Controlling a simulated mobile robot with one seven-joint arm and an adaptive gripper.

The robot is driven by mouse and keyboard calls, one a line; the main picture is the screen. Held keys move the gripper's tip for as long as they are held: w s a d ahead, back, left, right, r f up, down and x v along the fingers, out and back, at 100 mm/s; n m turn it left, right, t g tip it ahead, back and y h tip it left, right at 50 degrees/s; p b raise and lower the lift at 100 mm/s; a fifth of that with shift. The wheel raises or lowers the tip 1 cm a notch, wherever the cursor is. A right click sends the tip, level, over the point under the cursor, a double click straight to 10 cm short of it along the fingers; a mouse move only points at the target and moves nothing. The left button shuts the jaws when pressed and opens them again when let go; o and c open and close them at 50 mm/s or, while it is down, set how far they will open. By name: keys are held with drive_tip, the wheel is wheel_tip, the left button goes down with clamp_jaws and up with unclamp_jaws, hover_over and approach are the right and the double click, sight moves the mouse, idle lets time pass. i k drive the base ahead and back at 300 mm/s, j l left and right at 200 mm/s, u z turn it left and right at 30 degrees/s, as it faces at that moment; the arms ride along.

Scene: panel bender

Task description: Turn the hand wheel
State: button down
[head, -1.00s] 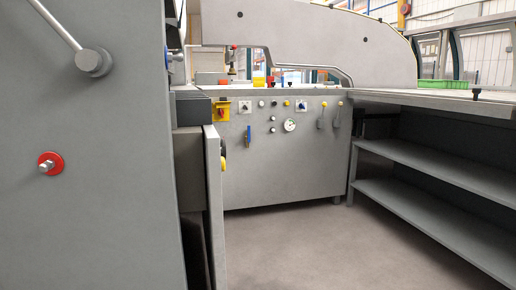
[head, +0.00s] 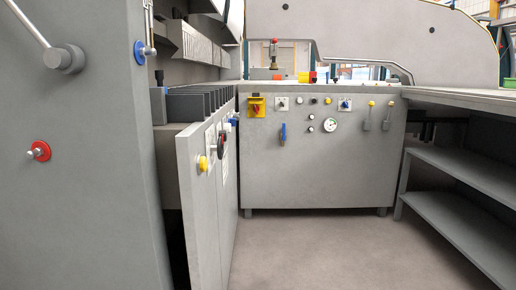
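A dark round part (head: 222,145), seen nearly edge-on, stands out from the light grey side panel left of centre; it looks like a hand wheel, but it is too small to be sure. A yellow knob (head: 203,164) sits just to its left on the same panel, and a blue part (head: 234,120) shows to its right. My gripper is not in view.
A large grey cabinet with a lever (head: 64,58) and a red-ringed knob (head: 38,151) fills the left. A control cabinet (head: 310,180) with switches and a gauge (head: 329,125) stands ahead. Shelves (head: 465,205) line the right. The floor (head: 320,250) between is clear.

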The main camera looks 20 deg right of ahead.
sight(218, 147)
drive_tip(key=l+z, duration=0.15)
drive_tip(key=l, duration=0.35)
drive_tip(key=i+z, duration=0.3)
drive_tip(key=z, duration=0.15)
drive_tip(key=i+z, duration=0.3)
drive_tip(key=z, duration=0.2)
